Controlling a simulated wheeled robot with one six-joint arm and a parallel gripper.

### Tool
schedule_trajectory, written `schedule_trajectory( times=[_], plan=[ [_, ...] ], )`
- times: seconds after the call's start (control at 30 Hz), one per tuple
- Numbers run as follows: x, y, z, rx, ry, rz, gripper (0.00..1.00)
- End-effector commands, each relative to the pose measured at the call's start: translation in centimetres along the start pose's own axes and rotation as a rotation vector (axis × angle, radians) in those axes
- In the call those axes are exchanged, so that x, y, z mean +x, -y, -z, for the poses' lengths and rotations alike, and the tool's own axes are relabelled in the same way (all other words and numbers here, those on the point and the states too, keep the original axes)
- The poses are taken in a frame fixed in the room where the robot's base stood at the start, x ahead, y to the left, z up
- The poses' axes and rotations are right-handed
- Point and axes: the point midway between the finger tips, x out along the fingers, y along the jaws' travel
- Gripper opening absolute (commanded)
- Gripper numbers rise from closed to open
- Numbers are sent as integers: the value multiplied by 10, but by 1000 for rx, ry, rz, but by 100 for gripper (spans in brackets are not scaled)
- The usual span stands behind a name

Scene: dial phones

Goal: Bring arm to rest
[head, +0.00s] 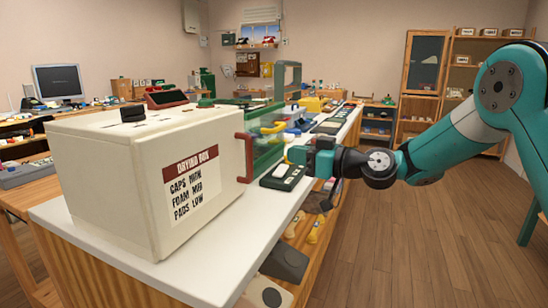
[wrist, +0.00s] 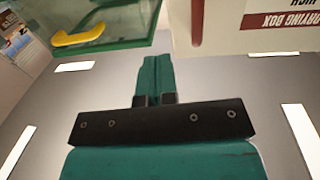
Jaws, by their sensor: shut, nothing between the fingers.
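My gripper (head: 291,156) is at the end of my teal arm, which reaches in from the right in the head view. The gripper hangs over the right side of the white counter, just right of the drying box's red handle. In the wrist view its teal fingers (wrist: 152,75) are together, with nothing seen between them. A dark device with light keys (head: 284,177) lies on the counter below the gripper; the gripper partly hides it, and I cannot tell whether they touch.
A cream drying box (head: 115,180) with a red handle (head: 245,158) stands on the white counter (head: 200,260). Behind it is a green-framed clear case (head: 262,135), with a yellow handle in the wrist view (wrist: 78,37). Shelves below the counter hold parts. The wooden floor (head: 420,250) at right is clear.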

Motion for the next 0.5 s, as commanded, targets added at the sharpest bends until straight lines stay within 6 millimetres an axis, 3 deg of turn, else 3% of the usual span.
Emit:
schedule_trajectory(
  times=[0.1,0.27,0.37,0.5],
  plan=[
    [-17,-2,-1,1,0,-1,0],
    [-25,5,1,5,20,15,0],
    [-26,35,4,28,105,65,0],
    [-44,110,-1,106,369,151,0]
  ],
)
